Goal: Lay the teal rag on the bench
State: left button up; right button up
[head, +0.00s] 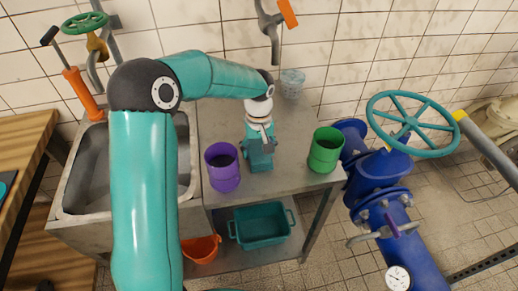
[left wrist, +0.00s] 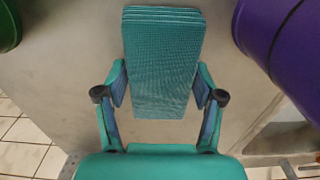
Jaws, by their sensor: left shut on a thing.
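The teal rag (left wrist: 164,60) is a folded, ribbed block between the fingers of my left gripper (left wrist: 160,88) in the left wrist view. In the head view my left gripper (head: 260,158) points down over the grey metal bench (head: 292,130), between a purple container and a green one. The rag is hard to tell from the teal gripper there. The bench top shows behind the rag in the left wrist view (left wrist: 75,60). I cannot tell whether the rag touches it. My right gripper is not in view.
A purple container (head: 222,170) stands close left of the gripper, a green one (head: 325,152) to the right. A clear cup (head: 292,84) is at the back. A sink (head: 78,185) is at left, a teal bin (head: 262,228) below, a blue valve (head: 380,180) at right.

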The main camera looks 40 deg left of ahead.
aim_at(259, 149)
pick_arm(q)
jog(key=shift+f, duration=0.2)
jog(key=o, duration=1.1)
jog(key=shift+r, duration=0.1)
jog(key=shift+o, duration=0.2)
notch_tip(259, 149, up, 12)
jog(key=shift+r, duration=0.15)
